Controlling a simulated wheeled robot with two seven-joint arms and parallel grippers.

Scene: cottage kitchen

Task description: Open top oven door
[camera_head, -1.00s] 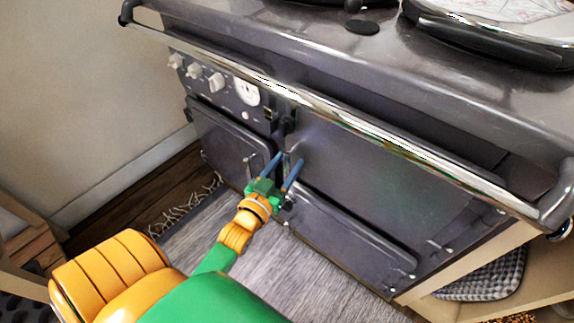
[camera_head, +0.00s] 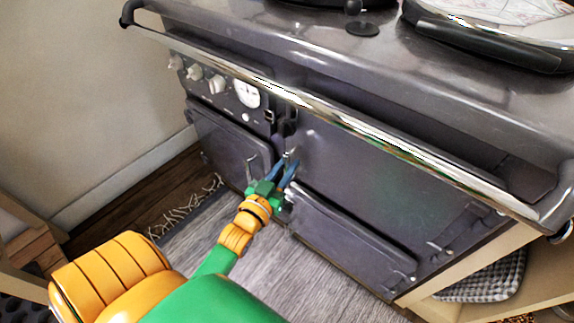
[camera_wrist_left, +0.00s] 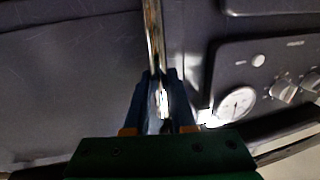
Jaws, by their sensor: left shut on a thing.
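The top oven door (camera_head: 365,160) is the wide dark panel at the right of the range's front, and it looks closed. Its small metal handle (camera_head: 289,154) is at the door's left edge. My left gripper (camera_head: 287,172) is shut on this handle, with its blue fingers close together on either side. In the left wrist view, the fingers of my left gripper (camera_wrist_left: 160,100) flank a bright metal piece of the handle (camera_wrist_left: 163,103). The fingers hide part of the handle. My right gripper is not in view.
A chrome rail (camera_head: 340,113) runs along the range's front above the doors. Control knobs (camera_head: 194,72) and a round dial (camera_head: 246,94) sit at the upper left. A smaller door (camera_head: 230,143) is left of the handle, and a lower door (camera_head: 345,235) is below. A grey rug covers the floor.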

